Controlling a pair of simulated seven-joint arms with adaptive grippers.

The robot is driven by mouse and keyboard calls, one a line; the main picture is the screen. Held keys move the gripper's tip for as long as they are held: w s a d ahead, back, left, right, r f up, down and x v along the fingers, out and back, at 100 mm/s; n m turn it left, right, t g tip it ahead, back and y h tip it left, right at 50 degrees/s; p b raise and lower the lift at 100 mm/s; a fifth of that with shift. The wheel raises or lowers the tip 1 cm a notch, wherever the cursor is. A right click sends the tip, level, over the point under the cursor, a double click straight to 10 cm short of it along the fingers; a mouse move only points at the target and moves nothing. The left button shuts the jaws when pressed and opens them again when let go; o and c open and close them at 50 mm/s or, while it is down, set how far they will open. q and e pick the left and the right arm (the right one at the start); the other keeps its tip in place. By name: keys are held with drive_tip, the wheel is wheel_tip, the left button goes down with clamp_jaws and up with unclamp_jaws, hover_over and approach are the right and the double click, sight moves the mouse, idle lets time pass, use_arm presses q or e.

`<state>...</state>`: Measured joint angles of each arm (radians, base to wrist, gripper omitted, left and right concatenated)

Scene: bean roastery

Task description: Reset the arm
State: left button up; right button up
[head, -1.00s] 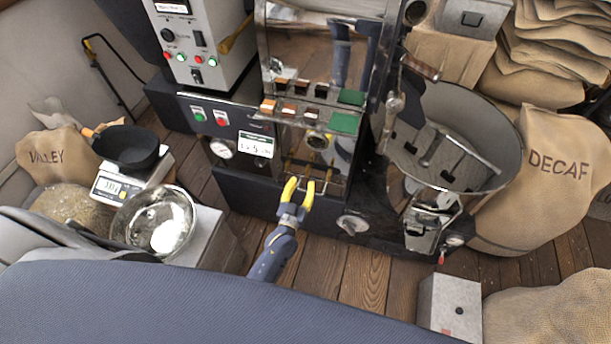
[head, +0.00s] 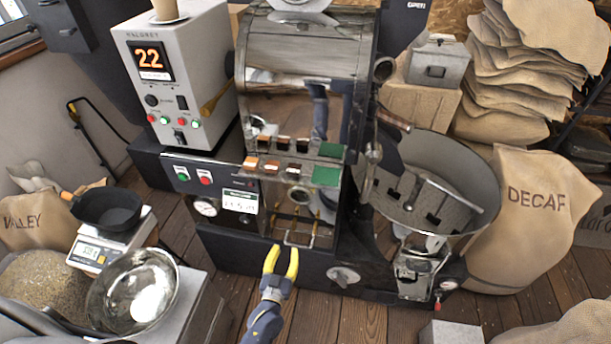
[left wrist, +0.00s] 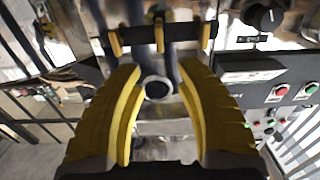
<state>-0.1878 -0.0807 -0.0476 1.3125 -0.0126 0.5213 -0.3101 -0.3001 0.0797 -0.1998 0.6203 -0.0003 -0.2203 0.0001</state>
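My left gripper (head: 281,262) has yellow fingers and a dark blue wrist. In the head view it is in front of the lower middle of the roaster (head: 262,235), just left of a small metal bar handle (head: 300,240). In the left wrist view its fingers (left wrist: 158,85) are spread apart with nothing between them. Beyond them that view shows a round dark port with a pale rim and a dark bar with yellowish posts. My right gripper is in neither view.
A steel bowl (head: 133,290) and a scale (head: 95,248) bearing a black pan (head: 106,210) stand at the left. The round cooling tray (head: 440,190) is on the roaster's right, beside the DECAF sack (head: 535,215). Wooden floor (head: 345,315) is clear in front.

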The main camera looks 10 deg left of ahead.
use_arm(q)
drive_tip(key=s+d+f+m+g+h, duration=0.1)
drive_tip(key=s+f+g, duration=0.4)
drive_tip(key=s+f, duration=0.65)
drive_tip(key=s+d+f+m+g+h, duration=0.1)
drive_tip(key=s+f+g, duration=0.5)
drive_tip(key=f, duration=1)
drive_tip(key=s+a+f+g, duration=0.2)
drive_tip(key=s+a+f, duration=0.1)
drive_tip(key=s, duration=0.7)
drive_tip(key=s+a+f+m+g+y, duration=0.1)
drive_tip(key=s+a+f, duration=0.2)
drive_tip(key=s, duration=0.6)
drive_tip(key=s+a+f+m+g, duration=0.1)
drive_tip(key=s+a+f+g, duration=0.1)
drive_tip(key=s, duration=0.8)
wheel_tip(320, 180, down, 2)
drive_tip(key=shift+s+a+f+g+y, duration=0.2)
drive_tip(key=shift+s+a+g+y, duration=0.15)
drive_tip(key=shift+a, duration=0.45)
